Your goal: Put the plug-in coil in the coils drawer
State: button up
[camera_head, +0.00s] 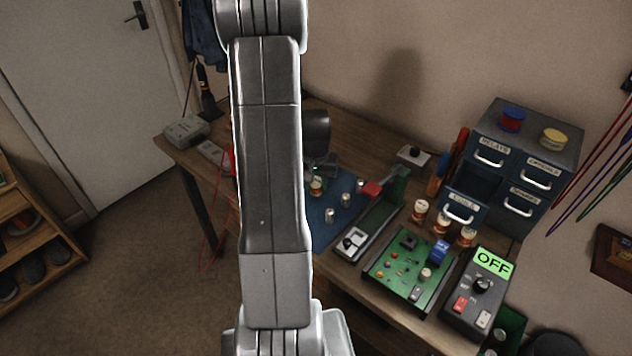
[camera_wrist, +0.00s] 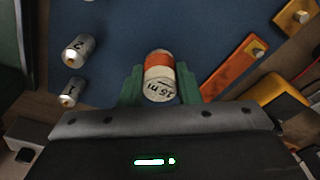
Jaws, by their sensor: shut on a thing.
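The plug-in coil is a small cylinder with a white body, an orange band and a "15 m" label. In the wrist view the coil (camera_wrist: 158,75) sits upright-looking between the green fingers of my gripper (camera_wrist: 160,88), which is shut on it. In the head view the coil (camera_head: 316,187) shows over the blue mat (camera_head: 326,232), just right of my arm; I cannot tell whether it touches the mat.
Metal cans (camera_head: 345,200) stand on the mat. Three orange-banded coils, one of them here (camera_head: 420,210), stand before the drawer. A green circuit board (camera_head: 408,268) and a control box with an "OFF" display (camera_head: 493,262) fill the bench front. A slide-like device (camera_head: 370,222) lies between mat and cabinet.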

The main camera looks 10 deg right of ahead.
jog(key=shift+f, duration=0.1)
jog(key=shift+f, duration=0.15)
jog(key=o, duration=1)
